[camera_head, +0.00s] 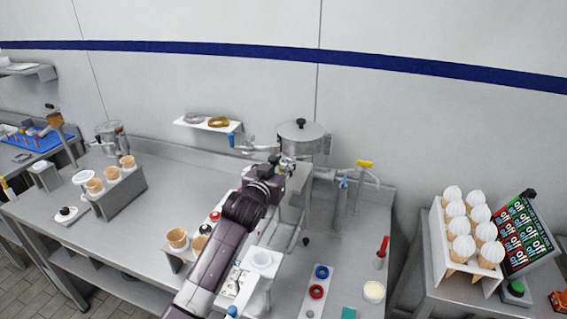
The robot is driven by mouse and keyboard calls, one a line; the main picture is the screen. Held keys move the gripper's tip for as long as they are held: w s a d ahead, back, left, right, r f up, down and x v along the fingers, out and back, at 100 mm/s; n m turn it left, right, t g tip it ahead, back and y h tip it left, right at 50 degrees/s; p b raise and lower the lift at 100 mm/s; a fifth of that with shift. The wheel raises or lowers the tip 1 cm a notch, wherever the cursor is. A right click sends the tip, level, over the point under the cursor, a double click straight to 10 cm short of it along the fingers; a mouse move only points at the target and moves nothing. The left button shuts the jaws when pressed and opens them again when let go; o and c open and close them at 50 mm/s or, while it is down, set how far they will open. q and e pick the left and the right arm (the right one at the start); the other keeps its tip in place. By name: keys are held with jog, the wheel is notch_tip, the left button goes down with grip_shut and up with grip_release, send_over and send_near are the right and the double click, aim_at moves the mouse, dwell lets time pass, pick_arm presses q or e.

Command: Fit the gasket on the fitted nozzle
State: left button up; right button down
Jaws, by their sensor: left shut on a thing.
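My left gripper (284,162) reaches in from the bottom centre, in front of the metal tank (301,138) at the back of the counter. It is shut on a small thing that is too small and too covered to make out. The nozzle is hidden or too small to pick out behind the gripper. A blue ring (321,272) and a red ring (316,292), which look like gaskets, lie on a light tray (328,298) at the counter's front. My right gripper is not in view.
A pipe with a blue handle (343,183) and a yellow-topped pipe (364,164) stand right of the tank. A wall shelf (207,125) hangs at back left. Cones stand in a metal holder (120,192) at left and a white rack (452,268) at right.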

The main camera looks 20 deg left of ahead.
pick_arm(q)
jog(key=shift+f+b, duration=0.3)
jog(key=shift+f, duration=0.4)
jog(key=o, duration=0.8)
jog(key=s, duration=0.4)
jog(key=s+r, duration=0.1)
jog(key=s, duration=0.7)
jog(key=shift+a+r, duration=0.2)
jog(key=shift+r, duration=0.15)
jog(key=shift+f, duration=0.1)
